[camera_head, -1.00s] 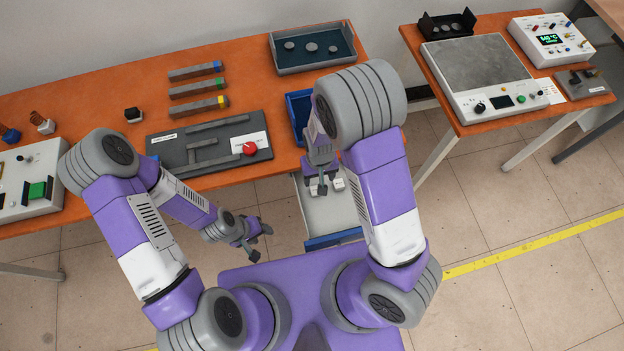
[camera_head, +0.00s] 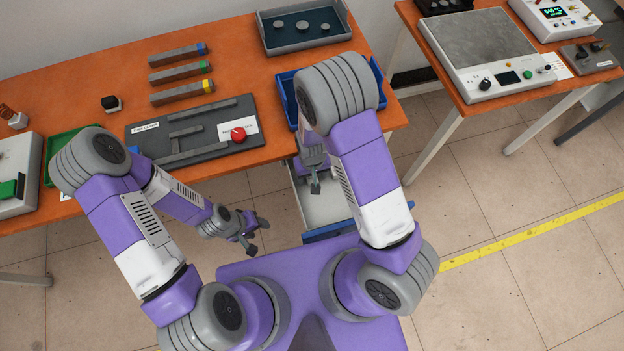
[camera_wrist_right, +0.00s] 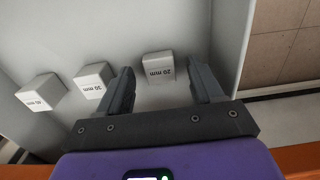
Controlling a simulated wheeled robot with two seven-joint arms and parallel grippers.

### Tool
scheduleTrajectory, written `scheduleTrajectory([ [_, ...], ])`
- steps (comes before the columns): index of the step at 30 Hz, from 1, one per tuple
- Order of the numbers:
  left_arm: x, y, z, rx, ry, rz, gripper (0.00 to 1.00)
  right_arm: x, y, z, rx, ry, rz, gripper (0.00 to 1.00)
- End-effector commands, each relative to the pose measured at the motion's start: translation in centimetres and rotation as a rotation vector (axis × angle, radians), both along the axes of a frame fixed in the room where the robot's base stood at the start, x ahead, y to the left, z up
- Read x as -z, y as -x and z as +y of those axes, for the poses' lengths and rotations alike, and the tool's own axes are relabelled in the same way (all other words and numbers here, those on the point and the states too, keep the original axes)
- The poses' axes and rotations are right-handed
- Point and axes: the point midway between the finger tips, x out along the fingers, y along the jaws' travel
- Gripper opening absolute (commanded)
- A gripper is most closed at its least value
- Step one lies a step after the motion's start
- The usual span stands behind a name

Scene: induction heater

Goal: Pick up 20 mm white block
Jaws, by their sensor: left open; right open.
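In the right wrist view, the white 20 mm block (camera_wrist_right: 158,66) sits on the pale drawer floor, its label upside down. My right gripper (camera_wrist_right: 164,72) is open with a finger on either side of the block in this view; I cannot tell whether the fingers reach down around it. Two more white blocks, the middle one (camera_wrist_right: 93,80) and the left one (camera_wrist_right: 41,92), sit to its left. In the head view, my right gripper (camera_head: 315,184) is over the open drawer (camera_head: 325,208), and the blocks are hidden. My left gripper (camera_head: 254,236) is open and empty, away from the table.
The drawer wall (camera_wrist_right: 232,45) stands close to the right finger. A blue bin (camera_head: 289,98) is on the orange table above the drawer. A dark panel with a red button (camera_head: 238,134) lies to its left. The drawer's blue front (camera_head: 330,231) is near my base.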

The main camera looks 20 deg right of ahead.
Motion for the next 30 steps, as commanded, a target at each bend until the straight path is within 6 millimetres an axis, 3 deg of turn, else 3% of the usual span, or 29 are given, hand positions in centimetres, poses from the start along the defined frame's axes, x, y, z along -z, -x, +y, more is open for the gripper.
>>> scheduleTrajectory([
  [2,0.4,0.0,0.0,0.000,0.000,0.000,0.50,0.8,0.0,0.0,0.000,-0.001,-0.001,0.66],
  [8,0.2,0.0,0.0,0.000,0.000,0.000,0.50,0.7,0.0,0.0,0.000,-0.001,-0.002,0.66],
  [20,0.2,0.0,0.0,0.000,0.000,0.000,0.50,0.7,0.0,0.0,0.000,-0.001,-0.001,0.06],
  [26,0.2,0.0,0.0,0.000,0.000,0.000,0.50,0.7,0.0,0.0,0.000,-0.001,-0.001,0.05],
  [30,-0.2,0.0,0.0,0.000,0.000,0.000,0.50,-0.4,-0.1,0.1,-0.001,-0.001,-0.003,0.05],
])
